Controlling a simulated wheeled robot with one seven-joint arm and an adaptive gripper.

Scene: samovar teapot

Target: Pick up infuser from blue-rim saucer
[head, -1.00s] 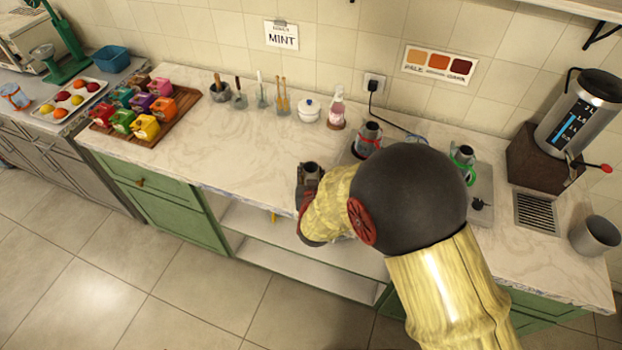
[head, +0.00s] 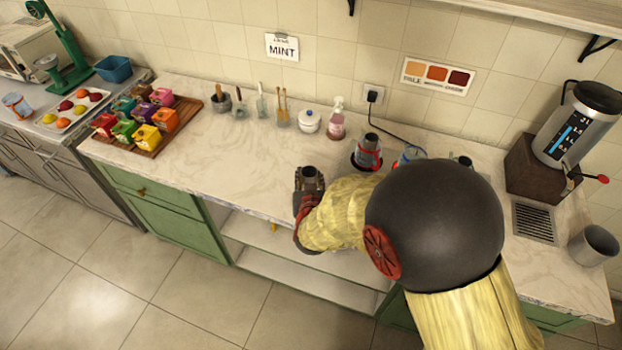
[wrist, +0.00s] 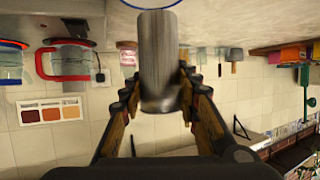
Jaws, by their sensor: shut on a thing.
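The infuser is a plain grey metal cylinder (wrist: 160,60), held upright between the fingers of my gripper (wrist: 158,100) in the wrist view, which is upside down. The fingers are shut on its sides. In the head view the infuser (head: 310,178) shows as a short grey cylinder above the counter's front edge, with my gripper (head: 308,192) around it. A blue-rimmed edge (wrist: 128,3), likely the saucer, shows at the wrist view's top edge, by the infuser's lower end. Whether they touch cannot be told. The saucer is not made out in the head view.
A grey vessel with a red band (head: 368,150) stands right of the infuser. A white lidded pot (head: 310,121) and a pink bottle (head: 337,120) stand behind. Colourful tins on a wooden tray (head: 190,107) are at left. The counter between is clear.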

